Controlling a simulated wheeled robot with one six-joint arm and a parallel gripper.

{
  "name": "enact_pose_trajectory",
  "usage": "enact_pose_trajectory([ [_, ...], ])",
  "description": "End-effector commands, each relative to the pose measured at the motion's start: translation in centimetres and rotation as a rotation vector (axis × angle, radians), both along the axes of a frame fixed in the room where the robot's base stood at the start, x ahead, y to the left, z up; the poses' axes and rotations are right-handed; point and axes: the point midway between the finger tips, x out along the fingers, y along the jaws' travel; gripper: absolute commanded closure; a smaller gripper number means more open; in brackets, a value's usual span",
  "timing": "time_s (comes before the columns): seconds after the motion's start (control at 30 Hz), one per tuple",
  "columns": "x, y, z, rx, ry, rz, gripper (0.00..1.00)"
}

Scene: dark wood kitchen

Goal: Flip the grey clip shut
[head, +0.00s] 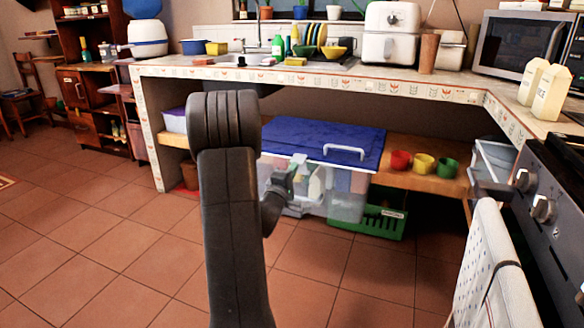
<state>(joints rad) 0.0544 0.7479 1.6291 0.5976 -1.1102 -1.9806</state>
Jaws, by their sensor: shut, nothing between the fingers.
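A clear plastic storage box (346,204) with a blue lid (325,136) sits under the counter. A light grey looped clip (345,152) shows at the right part of the lid's front edge and appears raised over the lid, not down against the box wall. My gripper (294,166) is in front of the box, left of this clip and apart from it, close below the lid edge. It is shut and empty. A small pale part by the fingertips is too small to make out. My own arm hides the box's left end.
A green basket (380,222) stands on the tiles below the box. Red (400,160), yellow (423,164) and green (446,168) cups stand on the wooden shelf to the right. The counter (400,75) overhangs the box. An oven (545,200) bounds the right; open floor lies in front.

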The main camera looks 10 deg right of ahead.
Motion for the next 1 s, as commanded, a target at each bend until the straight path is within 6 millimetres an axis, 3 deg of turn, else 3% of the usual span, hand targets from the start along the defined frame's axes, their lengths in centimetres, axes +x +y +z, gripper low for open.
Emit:
enact_pose_trajectory([
  [0.03,0.0,-0.1,0.8,0.010,0.016,-0.001,1.00],
  [0.53,0.9,-0.7,1.9,0.073,0.105,-0.001,1.00],
  [1.0,1.1,-0.8,1.8,0.073,0.104,0.000,1.00],
])
